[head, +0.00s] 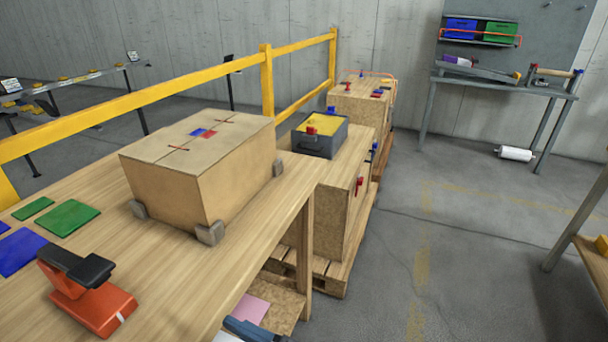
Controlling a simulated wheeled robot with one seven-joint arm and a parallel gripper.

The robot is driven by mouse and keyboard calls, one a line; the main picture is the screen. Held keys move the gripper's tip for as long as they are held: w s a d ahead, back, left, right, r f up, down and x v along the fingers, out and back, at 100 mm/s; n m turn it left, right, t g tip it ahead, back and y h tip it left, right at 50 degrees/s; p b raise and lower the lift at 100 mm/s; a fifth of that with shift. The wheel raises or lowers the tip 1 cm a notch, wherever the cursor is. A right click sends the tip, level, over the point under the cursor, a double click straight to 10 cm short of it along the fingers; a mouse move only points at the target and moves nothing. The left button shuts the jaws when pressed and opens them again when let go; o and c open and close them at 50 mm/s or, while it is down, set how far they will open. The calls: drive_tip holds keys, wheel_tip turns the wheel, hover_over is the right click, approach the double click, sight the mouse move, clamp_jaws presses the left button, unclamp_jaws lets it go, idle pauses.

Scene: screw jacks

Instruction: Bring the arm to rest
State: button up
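My gripper and arm are not seen in the head view. No held object shows. A cardboard box (200,165) stands on the near wooden workbench (160,285), with small grey blocks at its lower corners. An orange tool with a black top (88,290) sits at the bench's front left; I cannot tell exactly what it is.
Green and blue flat pieces (68,217) lie on the bench's left. A yellow railing (140,102) runs behind. A grey bin (320,136) sits on the farther wooden bench. Another table (582,250) edges in at right. The grey floor between is mostly clear.

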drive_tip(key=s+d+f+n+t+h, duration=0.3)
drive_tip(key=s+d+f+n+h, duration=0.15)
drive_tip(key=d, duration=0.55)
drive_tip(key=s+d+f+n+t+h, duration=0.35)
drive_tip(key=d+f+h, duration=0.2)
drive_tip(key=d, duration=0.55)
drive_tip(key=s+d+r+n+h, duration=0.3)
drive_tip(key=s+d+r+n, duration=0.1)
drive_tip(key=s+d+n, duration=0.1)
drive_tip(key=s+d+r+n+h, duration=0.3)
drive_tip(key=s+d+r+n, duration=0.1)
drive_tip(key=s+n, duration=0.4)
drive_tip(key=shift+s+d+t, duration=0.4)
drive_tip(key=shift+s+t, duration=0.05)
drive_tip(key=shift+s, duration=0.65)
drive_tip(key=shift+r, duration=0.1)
